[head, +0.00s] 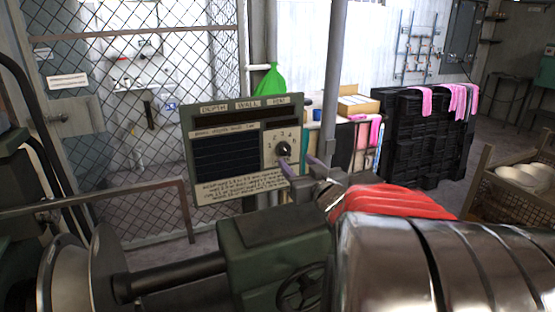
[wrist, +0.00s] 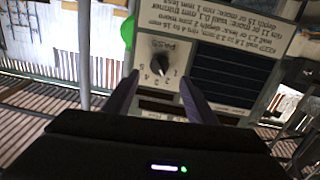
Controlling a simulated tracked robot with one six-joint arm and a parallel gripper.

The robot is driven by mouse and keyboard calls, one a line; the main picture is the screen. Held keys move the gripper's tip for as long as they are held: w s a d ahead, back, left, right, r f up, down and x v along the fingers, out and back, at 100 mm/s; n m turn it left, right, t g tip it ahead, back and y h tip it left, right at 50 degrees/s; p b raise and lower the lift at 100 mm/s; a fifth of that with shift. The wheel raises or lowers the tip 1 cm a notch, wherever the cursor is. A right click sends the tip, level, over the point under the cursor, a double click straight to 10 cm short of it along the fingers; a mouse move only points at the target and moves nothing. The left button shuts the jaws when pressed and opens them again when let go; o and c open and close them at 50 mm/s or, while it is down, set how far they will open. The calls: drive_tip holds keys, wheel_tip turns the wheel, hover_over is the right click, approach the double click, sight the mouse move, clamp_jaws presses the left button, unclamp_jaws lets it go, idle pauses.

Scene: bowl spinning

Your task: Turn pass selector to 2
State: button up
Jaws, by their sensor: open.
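The pass selector is a dark round knob (head: 283,149) on a pale dial plate at the right of the grey-green sign board (head: 187,150). In the wrist view the knob (wrist: 160,69) appears upside down, with a PASS label and small numbers around it. I cannot tell for sure which number it points at. My gripper (head: 299,163) is open with two purple fingers, just in front of the dial plate. In the wrist view its fingertips (wrist: 159,79) stand apart on either side of the knob's lower part. I cannot tell whether they touch it.
A green lathe-like machine (head: 270,230) with a handwheel stands below the board. A grey post (head: 333,80) rises right of the board, close to my arm. A wire mesh fence (head: 150,150) is behind. A black crate stack (head: 425,140) and a basket of bowls (head: 525,200) stand right.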

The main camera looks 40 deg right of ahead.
drive_tip(key=shift+v, duration=2.8)
